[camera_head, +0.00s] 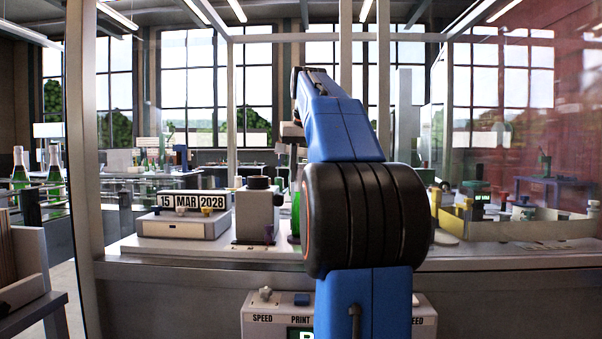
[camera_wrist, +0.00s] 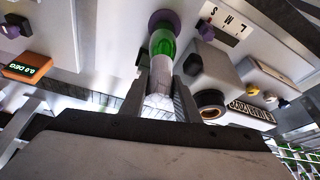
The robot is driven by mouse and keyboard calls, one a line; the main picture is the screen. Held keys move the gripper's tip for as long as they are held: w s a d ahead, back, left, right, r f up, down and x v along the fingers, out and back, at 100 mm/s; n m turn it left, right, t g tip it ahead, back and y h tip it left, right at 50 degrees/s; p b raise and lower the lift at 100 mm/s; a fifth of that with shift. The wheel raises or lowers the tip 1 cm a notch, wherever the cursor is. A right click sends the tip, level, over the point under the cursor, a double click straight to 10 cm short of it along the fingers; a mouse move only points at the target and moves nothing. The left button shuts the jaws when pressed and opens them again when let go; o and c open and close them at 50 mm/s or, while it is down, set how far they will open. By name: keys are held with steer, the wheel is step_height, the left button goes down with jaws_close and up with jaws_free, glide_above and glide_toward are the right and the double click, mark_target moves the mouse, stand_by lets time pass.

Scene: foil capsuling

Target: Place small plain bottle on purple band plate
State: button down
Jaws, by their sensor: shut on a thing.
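The small plain bottle (camera_wrist: 161,46) is green with a pale neck end in the wrist view. My gripper (camera_wrist: 160,82) is shut on it, with one dark finger on each side of the pale neck. The bottle's far end lies over the purple band plate (camera_wrist: 165,15), whose purple rim shows around it. I cannot tell whether the base touches the plate. In the head view only a green strip of the bottle (camera_head: 296,213) shows left of my blue arm.
A grey block with a dark top (camera_head: 258,209) stands close left of the bottle. A date display (camera_head: 190,202) is farther left. In the wrist view an orange-framed readout (camera_wrist: 27,68) is at the left. Clear panels and posts enclose the bench.

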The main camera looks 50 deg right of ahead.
steer(key=shift+f, duration=0.1)
steer(key=c, duration=1.3)
jaws_free()
steer(key=shift+c, duration=0.2)
steer(key=v, duration=1.2)
